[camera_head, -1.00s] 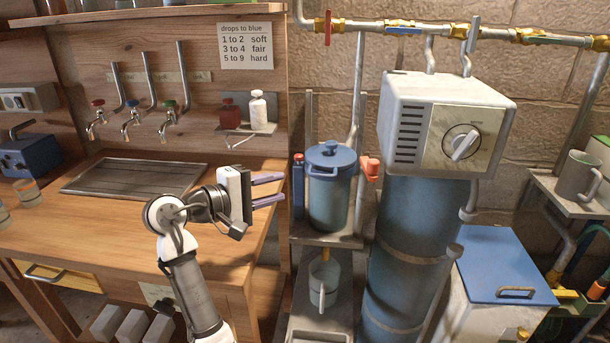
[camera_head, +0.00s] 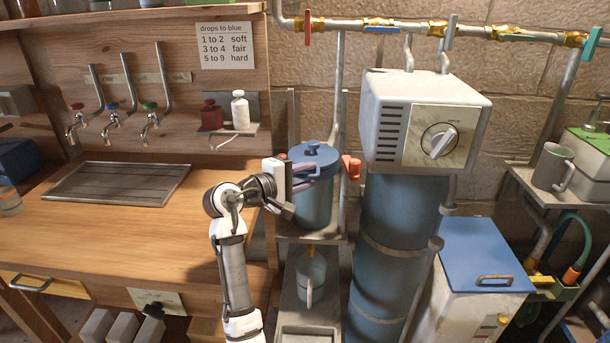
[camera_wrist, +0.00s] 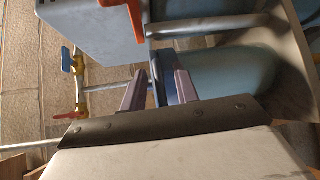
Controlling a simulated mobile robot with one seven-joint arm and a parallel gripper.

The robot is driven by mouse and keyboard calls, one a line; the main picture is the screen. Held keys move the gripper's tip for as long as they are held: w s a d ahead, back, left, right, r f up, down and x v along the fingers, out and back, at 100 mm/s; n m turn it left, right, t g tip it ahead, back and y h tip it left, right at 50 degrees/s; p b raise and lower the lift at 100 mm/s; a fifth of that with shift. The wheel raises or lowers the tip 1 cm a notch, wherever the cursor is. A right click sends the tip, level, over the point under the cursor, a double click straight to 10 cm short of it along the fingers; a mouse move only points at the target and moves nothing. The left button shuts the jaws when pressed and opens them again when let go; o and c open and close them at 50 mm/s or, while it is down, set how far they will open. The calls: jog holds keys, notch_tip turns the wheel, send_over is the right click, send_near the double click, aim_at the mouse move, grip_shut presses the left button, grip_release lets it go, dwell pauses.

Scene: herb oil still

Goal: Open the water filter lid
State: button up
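The water filter (camera_head: 316,205) is a blue-grey canister with a darker blue lid (camera_head: 322,153). The lid is down on it, with a knob on top and a handle at its front left. My gripper (camera_head: 312,177) is at the lid's left front, fingers pointing right. In the wrist view my gripper (camera_wrist: 160,92) has its two purple-grey fingers apart, with a dark blue part, likely the lid's handle or edge, between them. I cannot tell whether the fingers touch it. My gripper hides part of the lid's front left.
A red-orange tap part (camera_head: 351,167) sits right of the filter. A cup (camera_head: 311,277) stands below it. A tall blue cylinder (camera_head: 398,215) with a white dial box (camera_head: 425,120) stands at right. The wooden counter (camera_head: 120,228) at left is mostly clear.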

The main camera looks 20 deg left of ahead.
grip_shut()
dwell(0.3)
